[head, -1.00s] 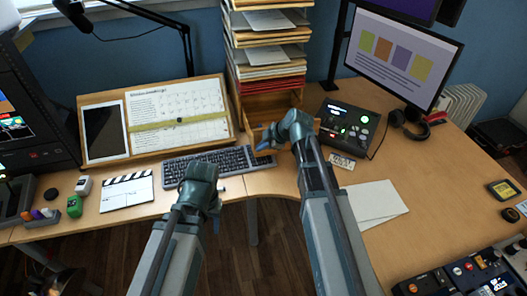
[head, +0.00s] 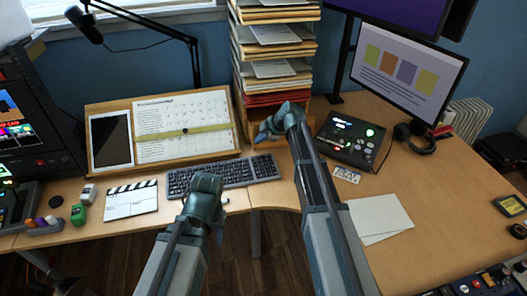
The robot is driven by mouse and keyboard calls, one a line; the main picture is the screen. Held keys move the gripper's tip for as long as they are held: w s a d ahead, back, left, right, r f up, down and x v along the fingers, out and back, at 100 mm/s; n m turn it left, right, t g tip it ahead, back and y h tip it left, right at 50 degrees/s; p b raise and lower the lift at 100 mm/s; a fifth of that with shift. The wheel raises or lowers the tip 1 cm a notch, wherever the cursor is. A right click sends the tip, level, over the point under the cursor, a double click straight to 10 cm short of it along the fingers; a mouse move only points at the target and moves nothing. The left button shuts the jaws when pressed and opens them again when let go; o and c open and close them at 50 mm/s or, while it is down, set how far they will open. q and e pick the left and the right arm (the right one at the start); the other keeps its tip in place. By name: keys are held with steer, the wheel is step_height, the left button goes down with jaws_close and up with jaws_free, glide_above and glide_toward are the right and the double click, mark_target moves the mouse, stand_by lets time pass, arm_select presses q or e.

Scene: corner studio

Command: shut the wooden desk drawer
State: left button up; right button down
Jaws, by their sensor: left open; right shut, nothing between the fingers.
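The wooden drawer unit (head: 248,117) stands under the tall paper stack at the back of the desk. My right gripper (head: 262,134) is in front of it, shut and empty, with its fingers pointing left close to the drawer's front. The gripper and wrist hide most of the drawer front, so I cannot tell whether they touch it or how far it stands open. My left gripper (head: 222,218) is open and empty, low over the desk's front edge, in front of the keyboard and away from the drawer.
The keyboard (head: 222,176) lies left of the drawer unit. A black control box (head: 350,140) stands close on its right. Paper trays (head: 275,55) rise above it. A tilted board (head: 160,150) is at left and a monitor (head: 405,70) at right.

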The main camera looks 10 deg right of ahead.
steer(key=w, duration=1)
steer(key=shift+w+a, duration=0.1)
steer(key=shift+a, duration=0.1)
steer(key=shift+w, duration=0.25)
steer(key=shift+w+r, duration=0.1)
